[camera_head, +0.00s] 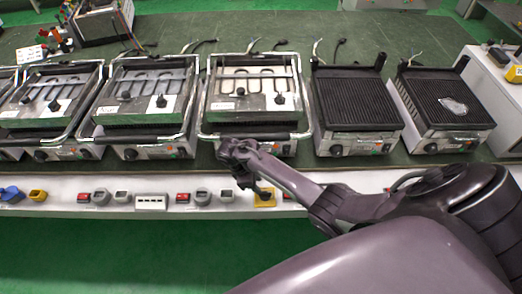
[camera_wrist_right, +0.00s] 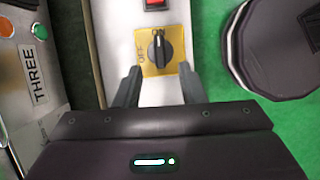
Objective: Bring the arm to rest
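My right arm reaches in from the right in the head view, with the right gripper (camera_head: 250,187) in front of the bench edge, close to a yellow switch plate (camera_head: 265,197). In the right wrist view the two fingers of the right gripper (camera_wrist_right: 158,88) stand apart with nothing between them. Beyond the fingertips is the yellow plate (camera_wrist_right: 160,55) with a black rotary knob (camera_wrist_right: 160,48). The word OFF is beside the knob. I cannot tell whether a finger touches the plate. My left gripper is not in view.
Several heating grills line the green bench, one (camera_head: 256,97) just behind my right gripper. A white front panel (camera_head: 150,187) carries switches, including a red one (camera_wrist_right: 154,3). A label THREE (camera_wrist_right: 39,76) is at left in the wrist view. The green floor (camera_head: 110,250) in front is clear.

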